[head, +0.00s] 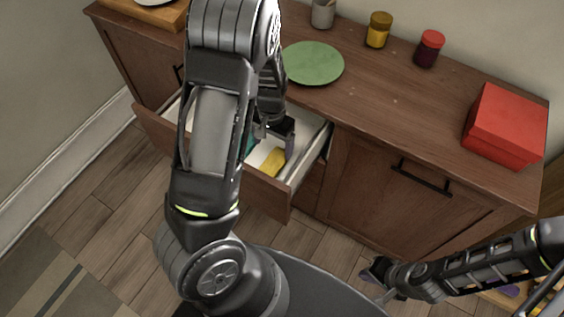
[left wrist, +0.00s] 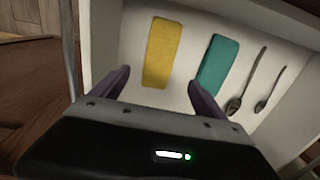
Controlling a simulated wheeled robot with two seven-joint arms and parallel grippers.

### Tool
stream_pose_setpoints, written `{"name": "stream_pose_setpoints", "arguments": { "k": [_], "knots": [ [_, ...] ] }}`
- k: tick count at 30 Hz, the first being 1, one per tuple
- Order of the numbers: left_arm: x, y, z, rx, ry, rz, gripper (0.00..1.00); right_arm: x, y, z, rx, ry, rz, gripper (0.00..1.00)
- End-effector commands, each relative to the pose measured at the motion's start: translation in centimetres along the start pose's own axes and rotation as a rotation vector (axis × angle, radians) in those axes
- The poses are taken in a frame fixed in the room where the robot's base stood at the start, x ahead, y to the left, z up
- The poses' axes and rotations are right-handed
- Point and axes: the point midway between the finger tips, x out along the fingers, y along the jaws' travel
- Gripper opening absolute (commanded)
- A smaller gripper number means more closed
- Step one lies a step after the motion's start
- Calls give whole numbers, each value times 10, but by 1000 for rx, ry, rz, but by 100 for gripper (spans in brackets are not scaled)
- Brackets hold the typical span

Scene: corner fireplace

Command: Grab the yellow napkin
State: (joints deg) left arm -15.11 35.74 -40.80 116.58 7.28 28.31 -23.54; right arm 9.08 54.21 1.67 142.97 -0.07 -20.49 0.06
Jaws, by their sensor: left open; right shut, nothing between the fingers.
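The yellow napkin (head: 272,162) lies flat in the open drawer (head: 265,193), near its right end in the head view. In the left wrist view the yellow napkin (left wrist: 160,52) shows whole, as a narrow folded strip. My left gripper (left wrist: 158,86) is open and empty above the drawer, its fingertips on either side of the napkin's near end in that picture. In the head view my left gripper (head: 276,140) is partly hidden by my arm. My right gripper (head: 370,284) is shut and empty, low at the bottom right, away from the drawer.
A teal napkin (left wrist: 217,64) and two spoons (left wrist: 248,82) lie beside the yellow napkin in the drawer. The countertop holds a green plate (head: 313,63), a grey cup (head: 323,13), two jars (head: 378,30) and a red box (head: 505,126). The counter's middle is clear.

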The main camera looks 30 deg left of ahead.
Motion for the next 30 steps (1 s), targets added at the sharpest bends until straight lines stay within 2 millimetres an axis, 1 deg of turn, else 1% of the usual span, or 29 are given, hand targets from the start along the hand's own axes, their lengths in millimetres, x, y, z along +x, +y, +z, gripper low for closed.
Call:
{"name": "stream_pose_setpoints", "arguments": {
  "k": [8,15,26,30],
  "knots": [
    [1,0,0,0,-1,0,84,0,0,0,0,0,0,0],
    [24,0,0,0,-2,0,84,3,1,0,0,0,0,0],
    [28,1,0,0,0,0,84,3,1,0,0,0,0,0],
    [41,3,-1,0,-4,0,84,3,1,0,0,0,0,0]
  ]
}}
